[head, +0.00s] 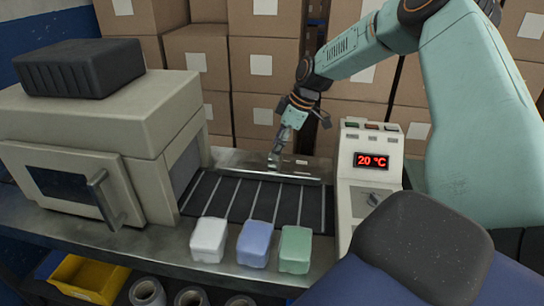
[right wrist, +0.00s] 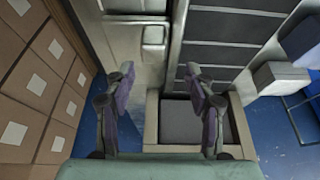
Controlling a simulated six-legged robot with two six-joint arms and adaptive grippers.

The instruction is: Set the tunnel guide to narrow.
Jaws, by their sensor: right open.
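A pale metal guide rail (head: 240,160) runs along the far side of the dark slatted conveyor (head: 228,205), beside the mouth of the beige tunnel housing (head: 150,120). My right gripper (head: 275,160) points down over this rail, its fingertips close to it. In the right wrist view my right gripper (right wrist: 162,90) is open with nothing between its fingers. A small pale block-like handle (right wrist: 153,35) stands on the metal strip ahead of the fingers, apart from them. I cannot tell the guide's setting. My left gripper is not in view.
White (head: 208,240), blue (head: 254,243) and green (head: 295,249) packs stand along the conveyor's near edge. A control box (head: 370,150) reading 20 °C stands right of the conveyor. Stacked cartons (head: 262,60) fill the back. A black case (head: 80,68) lies on the housing.

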